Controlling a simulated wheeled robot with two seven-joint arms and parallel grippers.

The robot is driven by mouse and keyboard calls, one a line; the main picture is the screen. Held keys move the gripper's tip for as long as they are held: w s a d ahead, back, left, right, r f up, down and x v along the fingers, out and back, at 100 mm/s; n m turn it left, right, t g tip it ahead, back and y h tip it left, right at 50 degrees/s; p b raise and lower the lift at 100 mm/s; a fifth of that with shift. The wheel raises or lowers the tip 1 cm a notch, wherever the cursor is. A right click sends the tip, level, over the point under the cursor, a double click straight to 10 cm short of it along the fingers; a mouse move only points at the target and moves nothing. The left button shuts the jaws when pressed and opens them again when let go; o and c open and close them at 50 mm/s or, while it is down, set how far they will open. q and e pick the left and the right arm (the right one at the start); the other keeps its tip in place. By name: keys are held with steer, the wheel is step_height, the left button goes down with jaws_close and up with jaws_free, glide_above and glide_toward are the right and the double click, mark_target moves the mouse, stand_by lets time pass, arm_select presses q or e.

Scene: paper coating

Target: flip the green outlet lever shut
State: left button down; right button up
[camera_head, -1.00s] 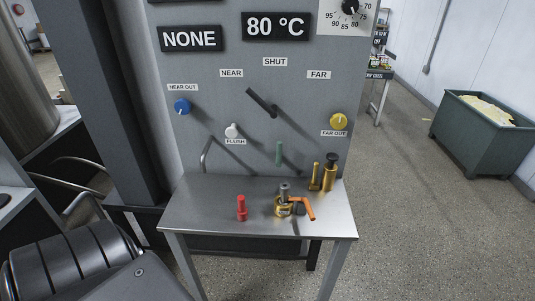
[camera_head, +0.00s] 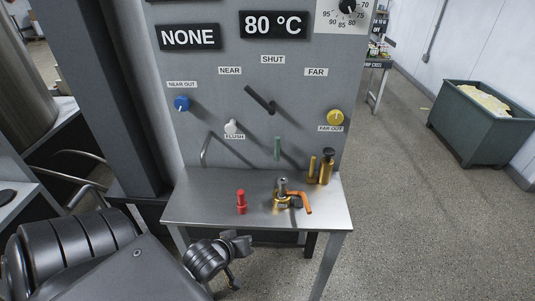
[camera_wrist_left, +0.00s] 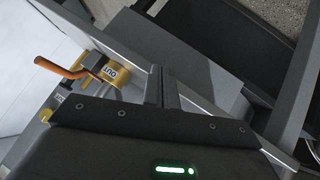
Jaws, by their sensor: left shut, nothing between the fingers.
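A green upright lever (camera_head: 278,148) stands against the grey panel, just above the back of the steel table. On the table is a brass valve (camera_head: 282,200) with an orange lever (camera_head: 306,202) pointing right and bent down toward the front. In the left wrist view the orange lever (camera_wrist_left: 58,69) and the brass body (camera_wrist_left: 114,74), marked "OUT", show at upper left. My left gripper (camera_wrist_left: 162,78) is shut and empty, apart from the valve. In the head view my left arm's end is low, in front of the table's front edge. My right gripper is not in view.
A red peg (camera_head: 241,202) stands left of the valve on the steel table (camera_head: 200,205). Brass posts (camera_head: 326,168) stand at its back right. A dark lever (camera_head: 259,100), a blue knob (camera_head: 182,104) and a yellow knob (camera_head: 335,118) are on the panel.

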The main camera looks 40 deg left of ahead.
mark_target(277, 145)
arm_select(q)
steer(key=w+a+r+n+t, duration=0.1)
steer(key=a+r+n, duration=0.1)
steer(key=w+a+r+n+t+y, duration=0.1)
steer(key=a+r+n, duration=0.1)
steer(key=r, duration=0.1)
steer(key=w+a+r+n+t, duration=0.1)
steer(key=a+r+n+t, duration=0.1)
steer(key=r, duration=0.1)
steer(key=shift+a+n, duration=0.25)
steer(key=shift+n, duration=0.05)
steer(key=a+r+n+t+y, duration=0.1)
steer(key=a+r+n+t, duration=0.2)
steer(key=a+r+n, duration=0.1)
step_height(277, 145, up, 2)
steer(key=shift+a+n+t, duration=0.2)
steer(key=shift+n+t, duration=0.2)
steer(key=shift+n, duration=0.3)
steer(key=d+p+x, duration=0.1)
steer(key=d+x, duration=0.1)
steer(key=x, duration=0.8)
steer(key=w+d+p+x, duration=0.1)
steer(key=d+p+x, duration=0.1)
steer(key=x, duration=0.8)
steer(key=shift+w+p, duration=0.3)
steer(key=shift+w, duration=0.05)
steer(key=shift+a, duration=0.15)
